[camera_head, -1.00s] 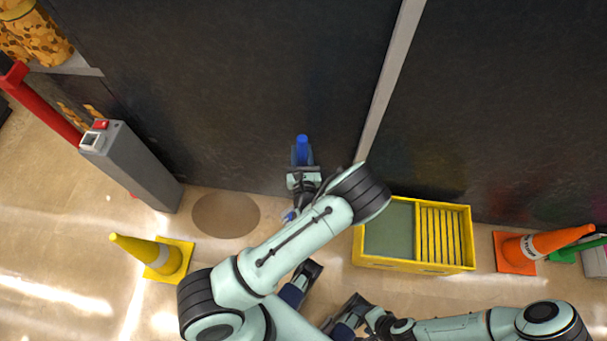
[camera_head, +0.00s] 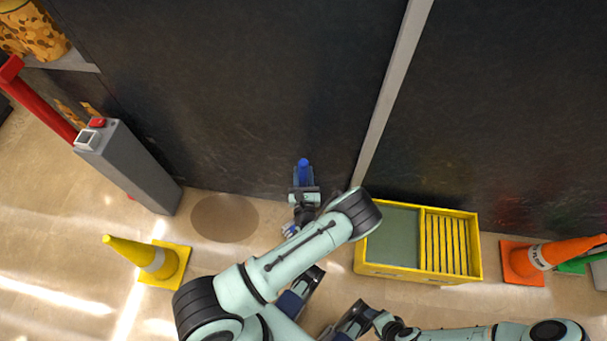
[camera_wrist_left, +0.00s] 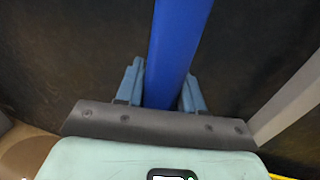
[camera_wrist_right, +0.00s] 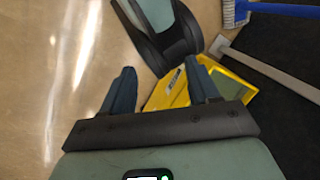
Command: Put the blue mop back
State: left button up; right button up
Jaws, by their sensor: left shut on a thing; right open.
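The blue mop's handle (camera_wrist_left: 178,50) stands between the fingers of my left gripper (camera_wrist_left: 160,90), which is shut on it. In the head view the top of the blue mop (camera_head: 303,164) shows just beyond my left gripper (camera_head: 304,186), in front of the dark wall. The mop's blue and white head (camera_wrist_right: 234,14) shows at the top of the right wrist view; its lower part is mostly hidden by my left arm in the head view. My right gripper (camera_wrist_right: 160,90) is open and empty, low over the floor near the yellow bin.
A yellow bin (camera_head: 417,271) with a grey-green section and a slatted section stands by the wall. A dark round patch (camera_head: 225,217) lies on the floor.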

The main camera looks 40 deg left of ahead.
pick_arm(q)
jog(key=o, duration=0.6)
jog(key=shift+f, duration=0.15)
jog(key=o, duration=0.4)
jog(key=shift+o, duration=0.2)
jog(key=shift+s+d+r, duration=0.25)
jog(key=shift+s, duration=0.05)
jog(key=p+v, duration=0.1)
jog(key=v, duration=1)
pick_arm(e)
jog(key=shift+s+a+r+g, duration=0.2)
jog(key=shift+s+a+r, duration=0.1)
jog(key=shift+s+r, duration=0.25)
jog(key=shift+s+a+r+g, duration=0.25)
jog(key=shift+s+r, duration=0.15)
jog(key=shift+s, duration=0.2)
